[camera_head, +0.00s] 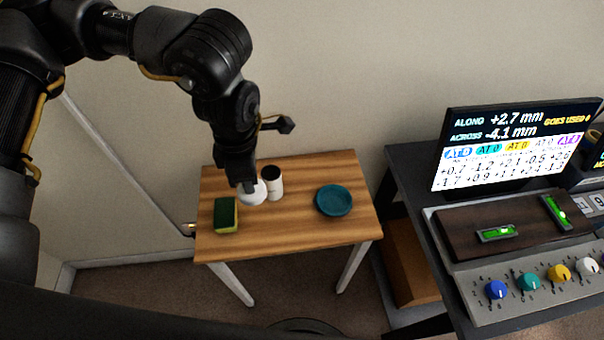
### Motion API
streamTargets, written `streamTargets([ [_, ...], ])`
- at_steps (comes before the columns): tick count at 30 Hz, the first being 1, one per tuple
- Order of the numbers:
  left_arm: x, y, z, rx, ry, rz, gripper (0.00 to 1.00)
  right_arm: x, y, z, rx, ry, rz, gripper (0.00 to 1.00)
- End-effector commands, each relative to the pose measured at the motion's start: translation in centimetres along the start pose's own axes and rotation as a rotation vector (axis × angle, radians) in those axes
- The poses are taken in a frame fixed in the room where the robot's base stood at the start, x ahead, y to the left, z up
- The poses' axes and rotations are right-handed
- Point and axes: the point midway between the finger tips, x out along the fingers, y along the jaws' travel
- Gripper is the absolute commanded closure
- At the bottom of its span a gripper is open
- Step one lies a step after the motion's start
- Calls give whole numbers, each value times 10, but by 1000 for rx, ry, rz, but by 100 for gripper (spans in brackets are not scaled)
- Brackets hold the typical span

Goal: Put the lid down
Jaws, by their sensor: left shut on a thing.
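My left gripper (249,188) points down over the small wooden table (290,238). It is shut on a white rounded thing that looks like the lid (253,195). The fingers and wrist hide part of it, and I cannot tell whether it touches the tabletop. A white cup or jar (275,184) with a dark top stands upright just right of the lid. My right gripper is not in view.
A green and yellow sponge (225,215) lies left of the lid. A teal plate (333,200) lies to the right. The front of the table is clear. A dark desk (402,165) with a screen (515,143) and a knob panel (540,270) stands at the right.

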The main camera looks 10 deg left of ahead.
Motion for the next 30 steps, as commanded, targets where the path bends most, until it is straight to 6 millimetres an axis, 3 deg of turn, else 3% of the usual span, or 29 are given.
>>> streamTargets([
  [9, 7, 6, -40, 914, 1, 1, 100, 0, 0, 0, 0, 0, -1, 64],
  [15, 10, 5, -61, 1417, -4, -3, 100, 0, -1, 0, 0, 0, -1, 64],
  [21, 12, 4, -73, 1729, -12, -3, 100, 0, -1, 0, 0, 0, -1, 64],
  [30, 13, 3, -76, 1846, -16, -2, 100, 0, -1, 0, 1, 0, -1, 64],
])
